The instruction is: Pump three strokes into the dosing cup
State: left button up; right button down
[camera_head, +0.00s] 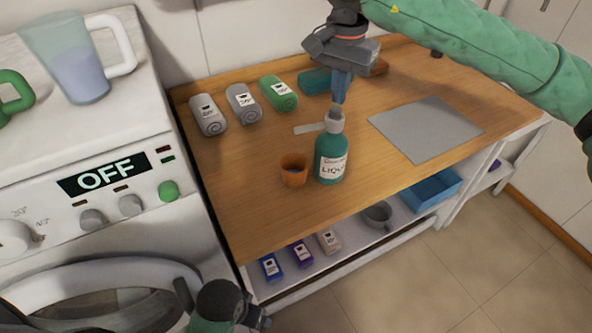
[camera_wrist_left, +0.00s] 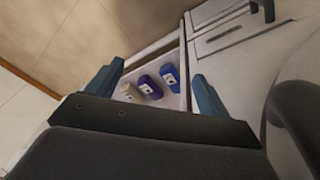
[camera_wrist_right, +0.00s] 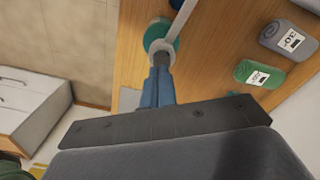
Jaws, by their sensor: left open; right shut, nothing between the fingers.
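A teal pump bottle (camera_head: 331,158) with a white label and a grey pump head (camera_head: 334,121) stands upright on the wooden top. The pump's spout points left. A small orange-brown dosing cup (camera_head: 293,171) stands just left of the bottle, with something bluish inside. My right gripper (camera_head: 339,103) is shut and empty, pointing down with its fingertips right over the pump head; whether they touch it I cannot tell. In the right wrist view the shut fingers (camera_wrist_right: 158,72) reach to the pump head (camera_wrist_right: 160,50). My left gripper (camera_wrist_left: 155,82) is open and empty, low in front of the washer.
Rolled towels (camera_head: 243,102) lie along the back of the wooden top. A grey mat (camera_head: 425,128) lies right of the bottle. The washer (camera_head: 95,200) stands left, with a jug (camera_head: 78,70) on it. The shelf below holds small bottles (camera_head: 299,253) and a blue bin (camera_head: 432,190).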

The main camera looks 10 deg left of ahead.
jog(key=shift+a+f+b, duration=0.2)
jog(key=shift+f+b, duration=0.2)
jog(key=shift+f, duration=0.05)
pick_arm(q)
jog(key=shift+w+d+f, duration=0.2)
jog(key=shift+d+f, duration=0.15)
jog(key=shift+f, duration=0.3)
jog(key=shift+w+d+f, duration=0.15)
jog(key=shift+d+f, duration=0.2)
jog(key=shift+f, duration=0.25)
pick_arm(e)
jog(key=shift+f, duration=0.2)
pick_arm(q)
jog(key=shift+w+d+f+h+b, duration=0.1)
jog(key=shift+d+f+h+b, duration=0.1)
jog(key=shift+f+h+b, duration=0.15)
pick_arm(e)
jog(key=shift+f, duration=0.1)
pick_arm(q)
jog(key=shift+w+d+f+t+b, duration=0.25)
jog(key=shift+d+f+b, duration=0.1)
jog(key=shift+d+f, duration=0.15)
jog(key=shift+w+d+f+t+b, duration=0.1)
jog(key=shift+d+f+t+b, duration=0.15)
jog(key=shift+d+f+b, duration=0.15)
pick_arm(e)
jog(key=shift+f, duration=0.6)
jog(key=shift+r, duration=1.45)
pick_arm(q)
jog(key=shift+r, duration=0.15)
